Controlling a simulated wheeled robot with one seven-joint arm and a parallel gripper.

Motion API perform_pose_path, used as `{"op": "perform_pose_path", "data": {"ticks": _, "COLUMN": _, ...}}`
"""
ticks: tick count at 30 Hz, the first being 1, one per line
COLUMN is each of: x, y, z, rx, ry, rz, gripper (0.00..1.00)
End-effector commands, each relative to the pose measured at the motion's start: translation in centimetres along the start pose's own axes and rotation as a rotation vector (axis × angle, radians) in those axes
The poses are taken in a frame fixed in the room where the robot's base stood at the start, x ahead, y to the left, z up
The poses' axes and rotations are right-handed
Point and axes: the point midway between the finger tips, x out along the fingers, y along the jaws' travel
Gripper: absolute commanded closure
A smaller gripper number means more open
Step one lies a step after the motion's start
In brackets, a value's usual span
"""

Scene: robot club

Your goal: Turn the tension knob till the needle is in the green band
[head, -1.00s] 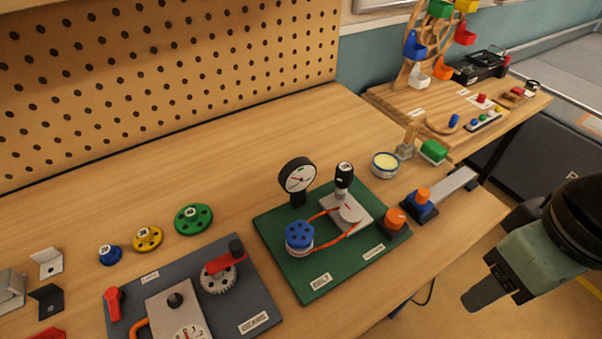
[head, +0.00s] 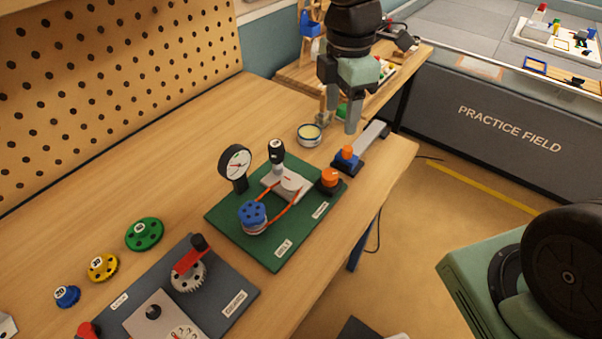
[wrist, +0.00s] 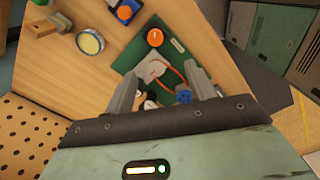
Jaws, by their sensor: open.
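The green belt board (head: 285,250) lies on the bench. An orange knob (head: 330,178) on a black base stands at its right end, beside a small label too small to read surely; it looks like the tension knob. The knob also shows in the wrist view (wrist: 155,38) with a pale pointer mark. A round gauge (head: 236,162) stands at the board's back left; its needle shows, but I cannot tell its place against a green band. A red belt runs from the blue pulley (head: 252,212). My gripper (head: 346,125) is open and empty, above the bench beyond the knob.
A blue block with an orange top (head: 347,158) and a round tin (head: 309,135) stand close to the board's right end. A black-topped post (head: 277,153) rises from the board. The grey gear board (head: 235,295) lies at front left. The bench's right edge is close.

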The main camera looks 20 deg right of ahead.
Motion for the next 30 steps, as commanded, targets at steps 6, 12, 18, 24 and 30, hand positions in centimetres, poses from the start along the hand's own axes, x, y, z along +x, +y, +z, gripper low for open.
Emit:
{"op": "perform_pose_path", "data": {"ticks": 6, "x": 0.7, "y": 1.2, "z": 1.0, "rx": -0.072, "ry": -0.003, "rz": -0.002, "gripper": 0.45}}
{"op": "perform_pose_path", "data": {"ticks": 12, "x": 3.9, "y": 1.0, "z": 0.9, "rx": -0.073, "ry": -0.002, "rz": -0.005, "gripper": 0.45}}
{"op": "perform_pose_path", "data": {"ticks": 18, "x": 8.2, "y": 1.0, "z": 0.9, "rx": -0.071, "ry": -0.002, "rz": -0.006, "gripper": 0.45}}
{"op": "perform_pose_path", "data": {"ticks": 24, "x": 12.3, "y": 0.9, "z": 0.9, "rx": -0.072, "ry": -0.002, "rz": -0.006, "gripper": 0.45}}
{"op": "perform_pose_path", "data": {"ticks": 30, "x": 15.6, "y": 1.0, "z": 0.9, "rx": -0.071, "ry": -0.002, "rz": -0.003, "gripper": 0.45}}
